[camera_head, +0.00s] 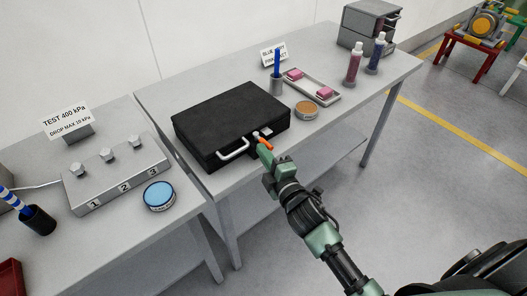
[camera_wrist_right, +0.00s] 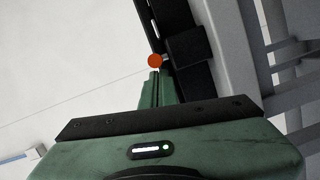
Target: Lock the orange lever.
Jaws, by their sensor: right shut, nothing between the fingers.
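The orange lever (camera_head: 266,144) is a small piece on the front of a closed black case (camera_head: 228,113), just right of its white handle (camera_head: 234,150). My right gripper (camera_head: 264,150) is shut and empty, its fingertips right at the lever. In the right wrist view the lever's round orange end (camera_wrist_right: 155,61) shows just beyond the shut fingertips (camera_wrist_right: 157,75). I cannot tell whether they touch. The fingers partly hide the lever in the head view. My left gripper is not in view.
The case lies on a grey table (camera_head: 185,93). An orange-topped tin (camera_head: 306,109), a tray (camera_head: 322,93) with pink blocks and two bottles (camera_head: 354,62) stand to its right. A valve block (camera_head: 118,173) and blue tin (camera_head: 159,195) are on the left table.

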